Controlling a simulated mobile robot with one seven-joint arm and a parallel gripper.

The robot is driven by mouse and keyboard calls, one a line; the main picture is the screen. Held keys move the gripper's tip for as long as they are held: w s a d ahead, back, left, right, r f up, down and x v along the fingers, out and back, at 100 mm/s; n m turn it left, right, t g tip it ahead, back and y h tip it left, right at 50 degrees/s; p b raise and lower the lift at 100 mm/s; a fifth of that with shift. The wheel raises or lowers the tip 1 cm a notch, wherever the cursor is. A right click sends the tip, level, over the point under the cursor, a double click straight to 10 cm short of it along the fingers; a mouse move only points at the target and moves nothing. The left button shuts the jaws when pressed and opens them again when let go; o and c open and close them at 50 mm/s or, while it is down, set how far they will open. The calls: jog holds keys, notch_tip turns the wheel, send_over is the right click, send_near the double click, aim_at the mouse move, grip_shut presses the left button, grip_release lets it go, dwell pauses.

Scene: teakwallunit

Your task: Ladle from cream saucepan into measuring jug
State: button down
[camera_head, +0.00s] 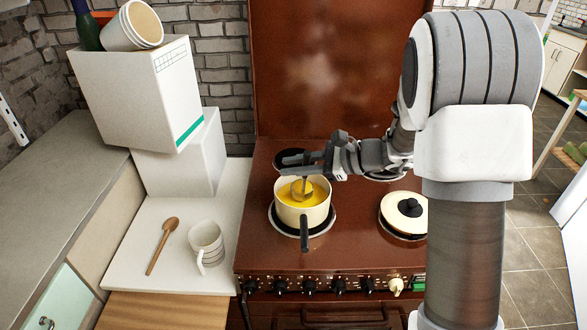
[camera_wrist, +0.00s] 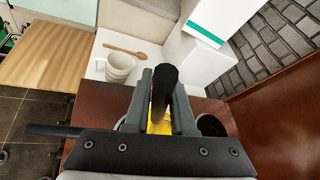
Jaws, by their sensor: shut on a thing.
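The cream saucepan (camera_head: 302,215) stands on the left front burner with yellow liquid in it and its black handle toward the front. My gripper (camera_head: 308,163) is above the saucepan, shut on the ladle (camera_head: 304,186). The ladle hangs down with its bowl at the yellow liquid inside the pan; how deep it sits is hard to tell. In the wrist view the ladle's dark handle (camera_wrist: 163,90) stands between the fingers (camera_wrist: 160,100), and the pan is mostly hidden. The measuring jug (camera_head: 206,242), white with dark stripes, stands upright on the counter left of the stove and also shows in the wrist view (camera_wrist: 119,68).
A wooden spoon (camera_head: 162,246) lies left of the jug. White boxes (camera_head: 140,92) are stacked behind, with tilted cups (camera_head: 132,25) on top. A lidded pot (camera_head: 405,210) sits on the right front burner. The counter between jug and stove is clear.

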notch_tip(320, 180, up, 8)
jog(key=p, duration=0.4)
jog(key=shift+f, duration=0.15)
